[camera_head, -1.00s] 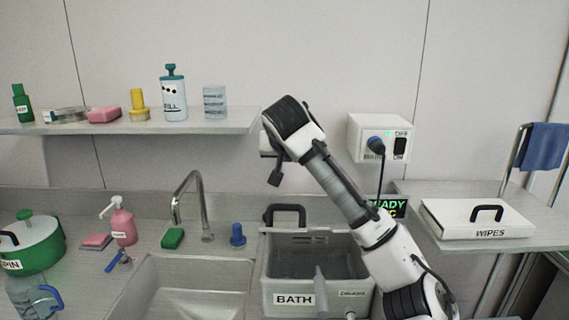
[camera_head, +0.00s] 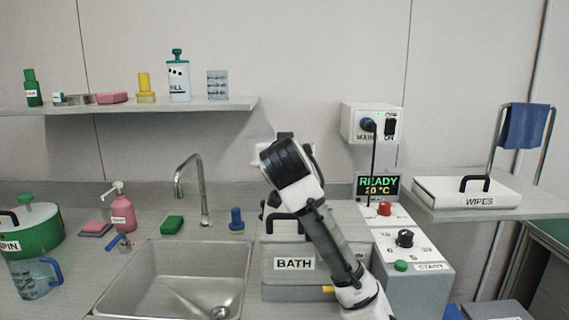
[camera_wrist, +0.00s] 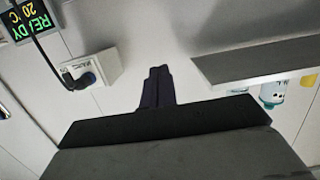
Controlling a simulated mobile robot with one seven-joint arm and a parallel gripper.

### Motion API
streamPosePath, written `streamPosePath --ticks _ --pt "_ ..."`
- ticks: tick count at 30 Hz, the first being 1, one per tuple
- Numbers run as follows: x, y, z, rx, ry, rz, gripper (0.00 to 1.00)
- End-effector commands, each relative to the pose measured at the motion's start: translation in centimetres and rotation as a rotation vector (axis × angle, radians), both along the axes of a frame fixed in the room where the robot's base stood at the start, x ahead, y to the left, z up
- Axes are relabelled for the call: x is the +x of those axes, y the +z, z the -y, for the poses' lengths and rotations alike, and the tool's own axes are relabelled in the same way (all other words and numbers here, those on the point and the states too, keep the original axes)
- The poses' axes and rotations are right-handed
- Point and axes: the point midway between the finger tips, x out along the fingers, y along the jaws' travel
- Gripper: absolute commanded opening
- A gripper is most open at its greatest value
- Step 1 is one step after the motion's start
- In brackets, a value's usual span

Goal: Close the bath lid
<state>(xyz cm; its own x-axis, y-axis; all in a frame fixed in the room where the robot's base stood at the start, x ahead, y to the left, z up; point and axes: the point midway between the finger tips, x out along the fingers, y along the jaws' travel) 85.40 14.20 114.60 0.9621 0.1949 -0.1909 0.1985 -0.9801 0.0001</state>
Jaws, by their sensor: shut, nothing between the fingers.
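The grey bath (camera_head: 275,278) stands right of the sink, with a BATH label on its front. Its lid (camera_head: 345,217) looks flat across the top, with a black handle (camera_head: 285,220) on it. The inside of the bath does not show. My arm crosses in front of the right part, so I cannot tell whether a small gap is left along the edge. My gripper (camera_wrist: 156,72) is shut and empty in the wrist view, where the wall is behind it. In the head view my gripper is mostly hidden behind my arm.
The sink (camera_head: 175,275) and tap (camera_head: 190,185) are on the left. A control panel (camera_head: 415,245) with knobs and a READY display (camera_head: 378,187) stands close on the right. A shelf (camera_head: 130,107) and a socket box (camera_head: 368,123) are on the wall.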

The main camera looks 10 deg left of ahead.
Motion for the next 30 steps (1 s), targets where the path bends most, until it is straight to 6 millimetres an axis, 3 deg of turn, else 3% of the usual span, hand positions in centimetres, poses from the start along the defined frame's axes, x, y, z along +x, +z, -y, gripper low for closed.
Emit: streamPosePath --ticks 1,15,21,30 --pt "-0.7 -1.9 0.1 0.01 0.002 0.036 0.0" --pt "-5.7 -6.5 1.1 0.078 0.001 0.372 0.0" --pt "-7.0 -8.1 1.4 0.099 0.0 0.48 0.0" --pt "-7.9 -9.6 1.6 0.096 0.0 0.474 0.0"
